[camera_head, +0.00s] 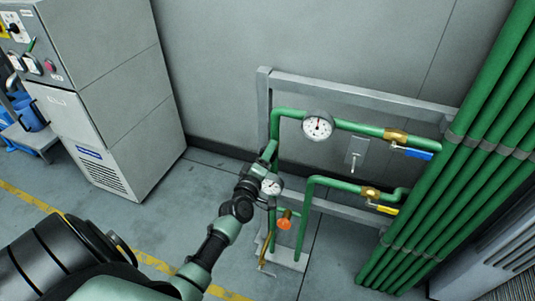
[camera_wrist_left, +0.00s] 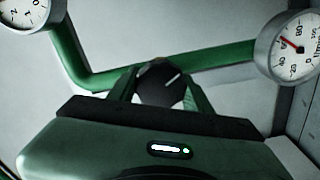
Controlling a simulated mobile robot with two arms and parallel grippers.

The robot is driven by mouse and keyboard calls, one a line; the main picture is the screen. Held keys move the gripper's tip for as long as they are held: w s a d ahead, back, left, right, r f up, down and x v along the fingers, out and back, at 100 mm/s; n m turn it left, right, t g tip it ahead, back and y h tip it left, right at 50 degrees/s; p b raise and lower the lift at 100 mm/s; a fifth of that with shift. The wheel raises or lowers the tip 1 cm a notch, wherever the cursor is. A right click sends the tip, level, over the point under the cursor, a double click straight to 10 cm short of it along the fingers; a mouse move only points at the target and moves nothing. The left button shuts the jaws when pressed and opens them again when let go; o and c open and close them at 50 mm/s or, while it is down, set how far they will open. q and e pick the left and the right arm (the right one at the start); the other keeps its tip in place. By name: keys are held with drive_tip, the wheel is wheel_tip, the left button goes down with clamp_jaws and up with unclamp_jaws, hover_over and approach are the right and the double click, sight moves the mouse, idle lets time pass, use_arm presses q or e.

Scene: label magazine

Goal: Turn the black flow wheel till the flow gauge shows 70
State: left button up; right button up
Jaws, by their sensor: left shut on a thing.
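The black flow wheel (camera_wrist_left: 160,83), a round knob with a white mark line, sits between the fingers of my left gripper (camera_wrist_left: 158,92) in the left wrist view. The fingers are shut on it, one on each side. In the head view my left gripper (camera_head: 265,160) is at the vertical green pipe and hides the wheel. The flow gauge (camera_wrist_left: 291,48), white and marked in l/min, is at the right of the wrist view. Its red needle points up-left, at about 60. It appears to be the lower gauge (camera_head: 271,186) in the head view. My right gripper is not in view.
A second gauge (camera_head: 318,126) is on the upper pipe. Valves with a blue handle (camera_head: 419,154) and a yellow handle (camera_head: 386,210) are to the right. An orange knob (camera_head: 284,224) is below the gripper. Several thick green pipes (camera_head: 455,140) stand at right, and a grey cabinet (camera_head: 125,85) at left.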

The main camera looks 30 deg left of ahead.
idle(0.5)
use_arm(q)
drive_tip(key=o, duration=1.4)
drive_tip(key=shift+c, duration=0.2)
drive_tip(key=shift+s, duration=0.1)
drive_tip(key=v, duration=0.7)
drive_tip(key=shift+s, duration=0.35)
drive_tip(key=shift+d+f, duration=0.1)
